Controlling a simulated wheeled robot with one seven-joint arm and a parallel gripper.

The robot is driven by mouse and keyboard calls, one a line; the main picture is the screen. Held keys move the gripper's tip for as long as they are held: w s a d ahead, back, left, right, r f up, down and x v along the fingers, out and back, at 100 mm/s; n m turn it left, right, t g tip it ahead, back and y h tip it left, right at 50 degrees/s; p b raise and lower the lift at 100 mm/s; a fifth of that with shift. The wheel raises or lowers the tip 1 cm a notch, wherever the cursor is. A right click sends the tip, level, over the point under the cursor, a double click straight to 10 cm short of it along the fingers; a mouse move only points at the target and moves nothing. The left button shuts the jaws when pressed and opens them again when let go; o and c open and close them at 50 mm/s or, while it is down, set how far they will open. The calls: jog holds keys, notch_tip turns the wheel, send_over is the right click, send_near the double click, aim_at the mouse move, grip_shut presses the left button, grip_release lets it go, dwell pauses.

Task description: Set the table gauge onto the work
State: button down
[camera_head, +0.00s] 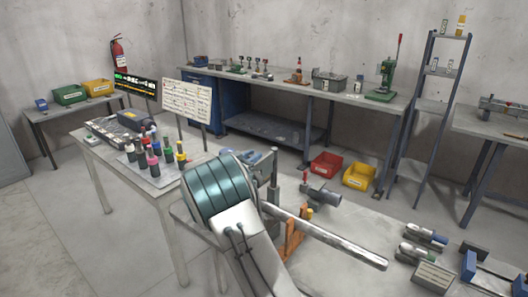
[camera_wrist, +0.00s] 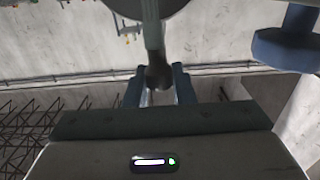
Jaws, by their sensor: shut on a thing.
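In the wrist view the two blue-grey fingers of my gripper (camera_wrist: 158,90) are shut on the dark rounded end of a grey stem (camera_wrist: 153,35). The stem runs up to a large dark round part (camera_wrist: 145,6) at the top edge. I cannot tell whether this is the table gauge, a handle or another part. Beyond the arm are an upright grey post (camera_head: 273,175), a long grey bar (camera_head: 340,244) and an orange bracket (camera_head: 293,238). I cannot tell which is the work.
A long bench (camera_head: 290,85) stands behind. Red (camera_head: 326,164) and yellow (camera_head: 359,176) bins sit below it. A blue part (camera_wrist: 288,45) hangs at the wrist view's upper right.

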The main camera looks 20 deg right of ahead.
jog(key=shift+w+a+r, duration=0.1)
jog(key=shift+w+a, duration=0.2)
jog(key=c, duration=1.3)
grip_release()
jog(key=shift+o, duration=0.2)
jog(key=b+v, duration=0.2)
jog(key=v, duration=1.1)
jog(key=shift+s+a+b, duration=0.25)
jog(key=shift+a+b, duration=0.05)
